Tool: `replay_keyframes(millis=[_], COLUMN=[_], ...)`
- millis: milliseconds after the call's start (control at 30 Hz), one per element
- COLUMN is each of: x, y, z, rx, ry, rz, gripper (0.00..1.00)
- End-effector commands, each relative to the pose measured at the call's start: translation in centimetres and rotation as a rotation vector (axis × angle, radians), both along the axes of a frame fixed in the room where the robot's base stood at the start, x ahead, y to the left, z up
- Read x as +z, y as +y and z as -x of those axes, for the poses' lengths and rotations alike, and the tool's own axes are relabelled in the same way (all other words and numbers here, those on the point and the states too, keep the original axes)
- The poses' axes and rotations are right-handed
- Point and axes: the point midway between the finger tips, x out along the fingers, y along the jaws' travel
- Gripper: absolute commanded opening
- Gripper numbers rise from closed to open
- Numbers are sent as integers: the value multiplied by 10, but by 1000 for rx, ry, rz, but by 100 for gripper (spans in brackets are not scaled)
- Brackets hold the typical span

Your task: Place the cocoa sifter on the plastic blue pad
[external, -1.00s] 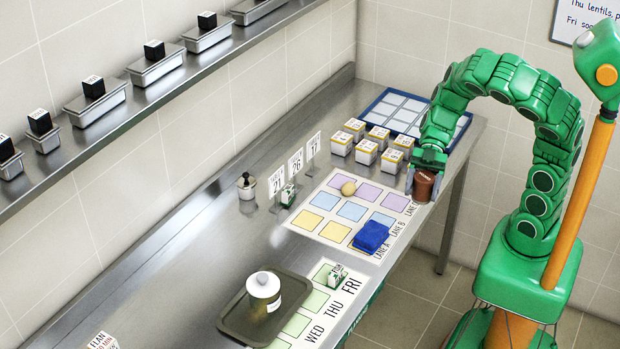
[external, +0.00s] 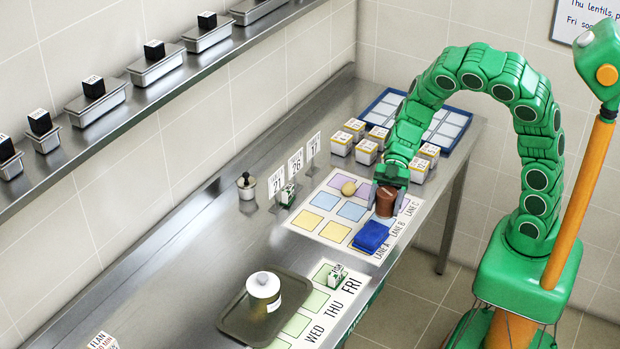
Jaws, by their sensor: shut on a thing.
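My gripper (external: 388,180) is shut on a reddish-brown cylinder, which looks like the cocoa sifter (external: 386,204). It holds it upright above the near right part of the lane mat. The mat has yellow, blue and purple pads in rows. Two blue pads show clearly, one in the middle (external: 351,211) and one farther left (external: 325,199). I cannot tell whether the sifter touches the mat. A thick dark-blue block (external: 371,236) lies on the near yellow end, just below the sifter in the picture.
A round tan item (external: 348,188) sits on a purple pad. Several white-and-yellow boxes (external: 366,152) stand behind my gripper, before a blue-framed grid tray (external: 447,130). Number signs (external: 295,163) stand left of the mat. A dark tray (external: 240,318) holds a white lidded jar (external: 263,291).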

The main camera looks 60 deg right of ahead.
Motion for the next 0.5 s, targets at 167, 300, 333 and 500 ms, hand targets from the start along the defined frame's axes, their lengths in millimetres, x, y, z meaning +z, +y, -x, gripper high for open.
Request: replay_keyframes(millis=[167,300,333,500], x=[-15,-25,-26,-31], y=[7,10,11,13], z=[-10,-18,-19,-23], rx=[1,0,0,-1], ry=[3,3,2,1], rz=[-4,-3,-2,-1], gripper=[30,30,30,30])
